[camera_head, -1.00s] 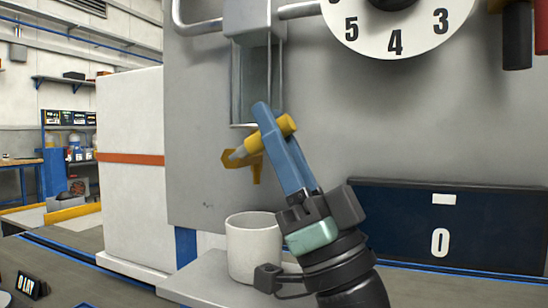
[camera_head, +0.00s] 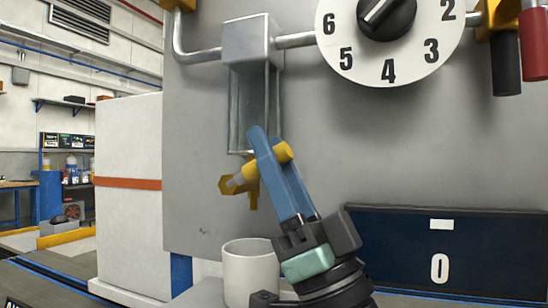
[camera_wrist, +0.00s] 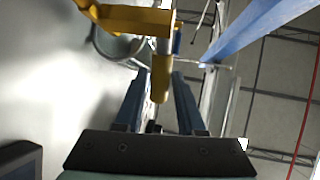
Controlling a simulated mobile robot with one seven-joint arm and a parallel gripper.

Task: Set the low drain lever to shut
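The low drain lever (camera_head: 279,153) is a yellow handle on a yellow fitting below the sight glass. It slants up to the right in the head view. In the wrist view its yellow grip (camera_wrist: 160,80) lies between my two blue fingers, joined to a broad yellow bar above. My gripper (camera_head: 276,155) reaches up from below with its fingers on either side of the grip. Narrow gaps show beside the grip in the wrist view, so the fingers look open around it. The near finger hides part of the lever in the head view.
The sight glass (camera_head: 254,105) hangs on a pipe just above. A numbered dial (camera_head: 388,72) is at upper right. A white mug (camera_head: 250,272) stands below the lever, close beside my wrist. A dark panel reading 0 (camera_head: 480,250) is at right.

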